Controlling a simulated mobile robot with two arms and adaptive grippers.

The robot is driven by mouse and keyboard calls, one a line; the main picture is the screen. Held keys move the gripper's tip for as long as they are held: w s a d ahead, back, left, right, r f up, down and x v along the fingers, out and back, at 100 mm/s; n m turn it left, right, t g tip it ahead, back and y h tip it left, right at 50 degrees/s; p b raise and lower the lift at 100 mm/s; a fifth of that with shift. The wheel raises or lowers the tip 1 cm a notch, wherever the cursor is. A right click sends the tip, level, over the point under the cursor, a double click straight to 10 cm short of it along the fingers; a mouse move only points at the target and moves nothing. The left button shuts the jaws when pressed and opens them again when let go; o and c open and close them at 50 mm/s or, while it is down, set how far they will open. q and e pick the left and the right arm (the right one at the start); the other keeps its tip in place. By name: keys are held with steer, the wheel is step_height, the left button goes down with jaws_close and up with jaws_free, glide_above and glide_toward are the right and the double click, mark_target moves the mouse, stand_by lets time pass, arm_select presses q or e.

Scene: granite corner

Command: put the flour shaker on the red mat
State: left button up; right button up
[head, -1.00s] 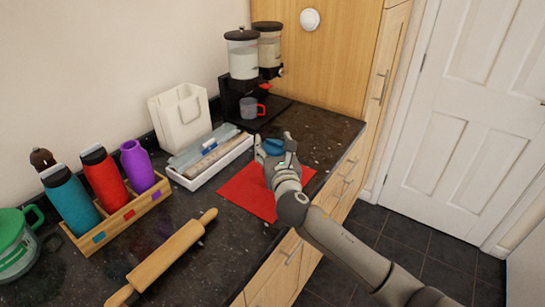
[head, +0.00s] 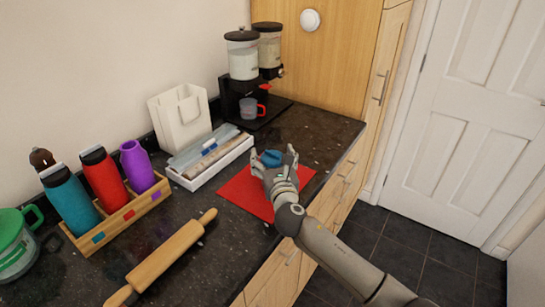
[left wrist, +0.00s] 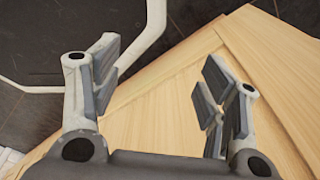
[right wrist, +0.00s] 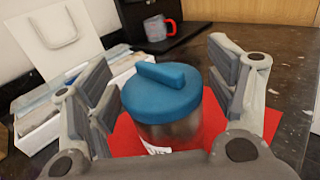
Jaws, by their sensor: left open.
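My left gripper (left wrist: 160,80) is open and empty in the left wrist view, over wooden cabinet fronts and dark floor.
A white tray (head: 222,160) of packets lies left of the mat. A rolling pin (head: 165,258) lies nearer on the dark counter. A wooden rack (head: 120,217) holds bottles. A dispenser with a cup (head: 250,108) stands behind. The counter right of the dispenser is clear.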

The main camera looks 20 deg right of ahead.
steer(key=shift+r, duration=0.2)
steer(key=shift+s+f, duration=0.1)
steer(key=shift+s, duration=0.2)
steer(key=s+a, duration=0.1)
steer(key=s, duration=1)
steer(key=shift+s+a+b, duration=0.2)
steer(key=shift+a+b, duration=0.05)
steer(key=shift+b, duration=0.1)
